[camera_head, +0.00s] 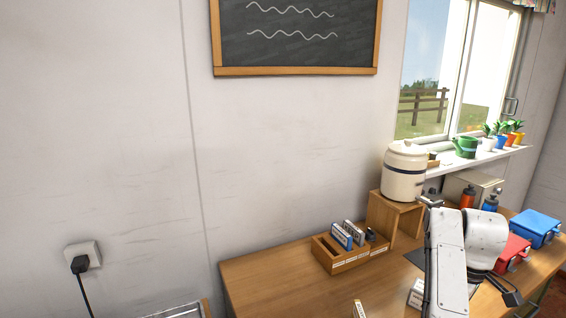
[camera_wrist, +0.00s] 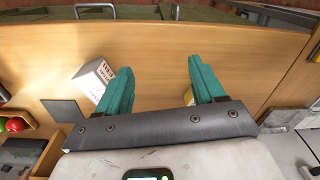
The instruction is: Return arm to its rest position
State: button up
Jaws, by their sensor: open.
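My gripper (camera_wrist: 158,86) shows in the wrist view with two teal fingers spread apart and nothing held between them. Beyond them is a bare wooden surface. A white box with dark print (camera_wrist: 92,78) shows to the left of the left finger. Part of a small pale yellow thing (camera_wrist: 188,96) shows beside the right finger; I cannot tell whether they touch. In the head view my arm (camera_head: 446,250) is bent at the right, over the wooden table (camera_head: 262,284); its fingers are not clear there.
On the table are a wooden organizer with boxes (camera_head: 346,262), a crock (camera_head: 404,172) on a wooden stand (camera_head: 386,214), a red case (camera_head: 514,250) and a blue case (camera_head: 536,228). Small white boxes (camera_head: 360,309) (camera_head: 416,294) lie near the arm. The table's left front is mostly clear.

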jog(key=s+f+m+h+b, duration=0.2)
jog(key=s+f+m+b, duration=0.15)
jog(key=s+f, duration=1.25)
jog(key=s+a+f+m, duration=0.1)
jog(key=s+a+f, duration=0.1)
jog(key=s, duration=0.4)
jog(key=s+a+f+m+y+b, duration=0.1)
jog(key=s+a+f+m, duration=0.1)
jog(key=s+a, duration=0.3)
jog(key=s+a+f+m+t, duration=0.1)
jog(key=s+a, duration=0.3)
jog(key=s, duration=0.5)
jog(key=shift+f+b, duration=0.4)
jog(key=shift+f, duration=0.2)
